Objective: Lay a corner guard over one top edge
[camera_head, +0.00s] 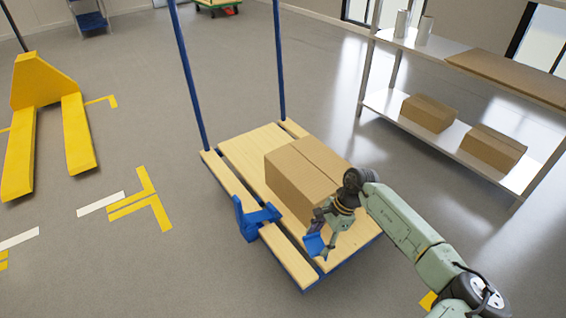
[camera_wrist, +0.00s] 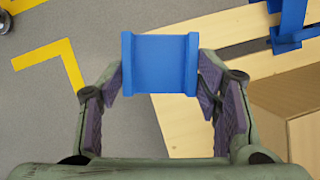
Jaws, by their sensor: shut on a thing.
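My gripper (camera_head: 327,224) is shut on a blue corner guard (camera_head: 315,245), just in front of the cardboard box (camera_head: 300,170) and above the near part of the cart deck. In the wrist view, the guard (camera_wrist: 160,63) sits between the two fingertips, with its flat face and raised side rims showing. The box stands on the wooden slatted cart (camera_head: 240,152); its corner also shows in the wrist view (camera_wrist: 285,115). A second blue corner guard (camera_head: 255,217) rests at the cart's left edge, apart from the box. It also shows in the wrist view (camera_wrist: 292,25).
Blue posts (camera_head: 188,75) rise from the cart's far end. A metal shelf (camera_head: 440,130) with cardboard boxes stands at the right. A yellow pallet truck (camera_head: 45,85) is at the left. The floor left of the cart is clear, with yellow markings (camera_head: 150,195).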

